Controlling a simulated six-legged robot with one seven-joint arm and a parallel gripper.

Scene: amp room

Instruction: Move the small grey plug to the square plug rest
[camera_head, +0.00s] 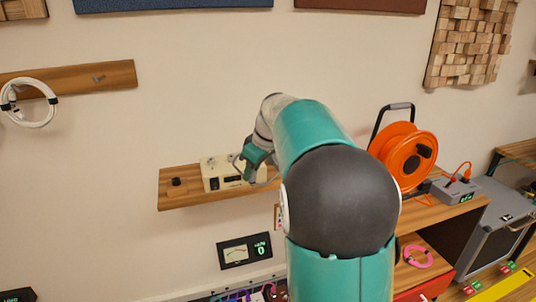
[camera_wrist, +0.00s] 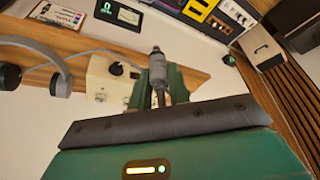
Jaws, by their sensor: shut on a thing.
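The small grey plug (camera_wrist: 157,68) is between the green fingers of my gripper (camera_wrist: 158,92) in the wrist view, its narrow metal tip pointing away from my palm. My gripper is shut on it. In the head view my gripper (camera_head: 256,163) is at the cream box on the wall shelf, and the plug cannot be made out there. A small dark squarish block (camera_head: 176,182) on the shelf's left end may be the square plug rest; its details are too small to tell.
The cream box (camera_head: 216,174) with a black knob stands on the wooden wall shelf (camera_head: 180,202); it also shows in the wrist view (camera_wrist: 100,82). Bare shelf lies between it and the dark block. An orange cable reel (camera_head: 400,158) stands at right. A meter panel (camera_head: 244,251) is below.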

